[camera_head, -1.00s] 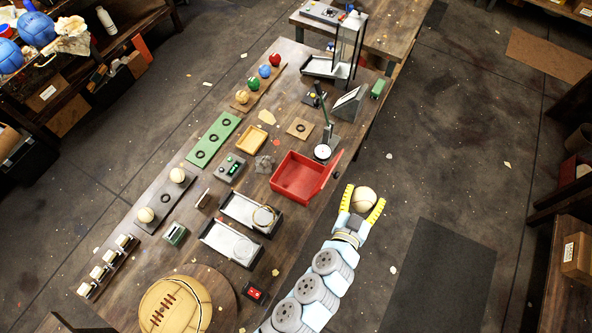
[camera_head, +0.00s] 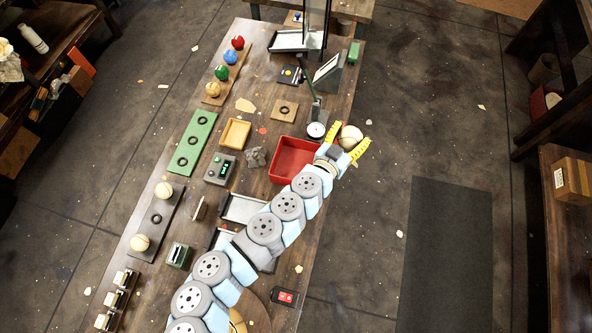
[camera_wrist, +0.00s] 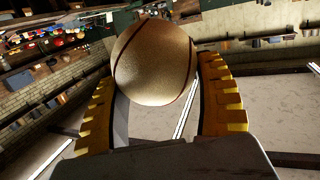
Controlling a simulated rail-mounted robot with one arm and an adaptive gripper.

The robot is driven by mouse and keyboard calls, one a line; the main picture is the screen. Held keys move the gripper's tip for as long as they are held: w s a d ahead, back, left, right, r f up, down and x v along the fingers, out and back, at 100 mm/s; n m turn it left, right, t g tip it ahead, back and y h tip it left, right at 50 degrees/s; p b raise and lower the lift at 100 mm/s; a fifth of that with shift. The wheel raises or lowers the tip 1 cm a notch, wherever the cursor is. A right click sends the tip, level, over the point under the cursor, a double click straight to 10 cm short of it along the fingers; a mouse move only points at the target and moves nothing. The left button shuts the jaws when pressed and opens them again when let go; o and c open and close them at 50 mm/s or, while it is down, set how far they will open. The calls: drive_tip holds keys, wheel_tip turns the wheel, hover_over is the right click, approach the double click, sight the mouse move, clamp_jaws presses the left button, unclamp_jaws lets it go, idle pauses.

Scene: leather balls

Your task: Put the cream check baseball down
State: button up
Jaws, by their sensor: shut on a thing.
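My gripper (camera_head: 348,142) is shut on a cream ball (camera_head: 350,137) and holds it just off the table's right edge, right of the red tray. In the wrist view the ball (camera_wrist: 154,62) sits between the two yellow toothed fingers, with dark seam lines and no clear check pattern. Two similar pale balls, an upper one (camera_head: 163,190) and a lower one (camera_head: 140,242), rest on a dark grey board (camera_head: 167,207). An empty dark ring (camera_head: 156,219) lies between them.
The red tray (camera_head: 275,162) and a dial gauge stand (camera_head: 316,130) are close to my gripper. A green board (camera_head: 201,124) has several empty rings. A wooden board (camera_head: 224,89) holds several coloured balls. My arm covers parts of the metal trays and a large leather ball.

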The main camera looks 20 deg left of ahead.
drive_tip(key=w+a+f+m+g+h+b, duration=0.25)
drive_tip(key=w+a+f+h+b, duration=0.3)
drive_tip(key=a+f+b, duration=0.35)
drive_tip(key=s+a+f+m+g+h+b, duration=0.1)
drive_tip(key=s+a+f+m+b, duration=0.1)
drive_tip(key=f+b, duration=0.5)
drive_tip(key=s+a+f+m+g+h+b, duration=0.2)
drive_tip(key=a+f+m+b, duration=0.1)
drive_tip(key=f+b, duration=0.4)
drive_tip(key=shift+s+a+f+b, duration=0.3)
drive_tip(key=shift+a+b, duration=0.55)
drive_tip(key=shift+b, duration=0.6)
drive_tip(key=shift+f, duration=0.65)
drive_tip(key=o, duration=1.3)
drive_tip(key=shift+c, duration=0.2)
